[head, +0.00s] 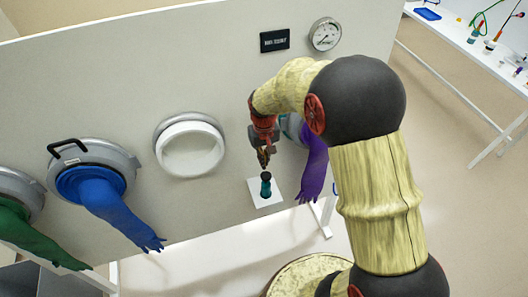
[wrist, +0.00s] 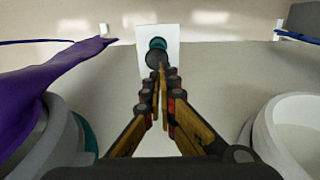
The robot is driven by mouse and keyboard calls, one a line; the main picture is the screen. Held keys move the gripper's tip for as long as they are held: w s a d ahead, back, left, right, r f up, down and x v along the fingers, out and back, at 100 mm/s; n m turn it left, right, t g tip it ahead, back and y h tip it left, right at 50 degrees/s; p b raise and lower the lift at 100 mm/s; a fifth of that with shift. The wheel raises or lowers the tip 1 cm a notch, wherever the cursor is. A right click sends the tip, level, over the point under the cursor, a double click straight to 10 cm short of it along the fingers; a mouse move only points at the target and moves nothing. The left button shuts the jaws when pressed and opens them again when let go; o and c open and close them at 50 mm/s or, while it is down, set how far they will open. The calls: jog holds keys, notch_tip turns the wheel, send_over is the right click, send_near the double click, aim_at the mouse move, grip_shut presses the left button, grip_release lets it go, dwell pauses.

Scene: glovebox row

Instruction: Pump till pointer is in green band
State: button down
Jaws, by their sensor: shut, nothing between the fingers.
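A pump with a dark knob and teal body (head: 265,186) stands out from a white plate (head: 274,195) on the grey panel in the head view. It also shows in the wrist view (wrist: 156,45), just beyond my fingertips. A round white gauge (head: 325,35) is at the panel's top right; its pointer and green band are too small to read. My gripper (head: 264,160) is shut and empty, close to the pump's knob. In the wrist view my gripper (wrist: 162,72) has its fingertips together at the knob; I cannot tell whether they touch it.
A purple glove (head: 313,165) hangs to the right of the pump, partly behind my arm. A dark label plate (head: 274,40) is beside the gauge.

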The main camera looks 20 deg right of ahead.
aim_at(264, 175)
notch_tip(264, 175, down, 6)
jog(key=shift+f+p, duration=0.25)
jog(key=shift+p, duration=0.05)
jog(key=shift+f, duration=0.1)
notch_tip(264, 175, down, 5)
jog(key=b, duration=0.3)
jog(key=shift+r, duration=0.2)
jog(key=shift+s, duration=0.1)
jog(key=shift+r, duration=0.1)
notch_tip(264, 175, up, 14)
jog(key=p, duration=0.1)
jog(key=shift+w+p, duration=0.2)
jog(key=shift+p, duration=0.1)
dwell(1.2)
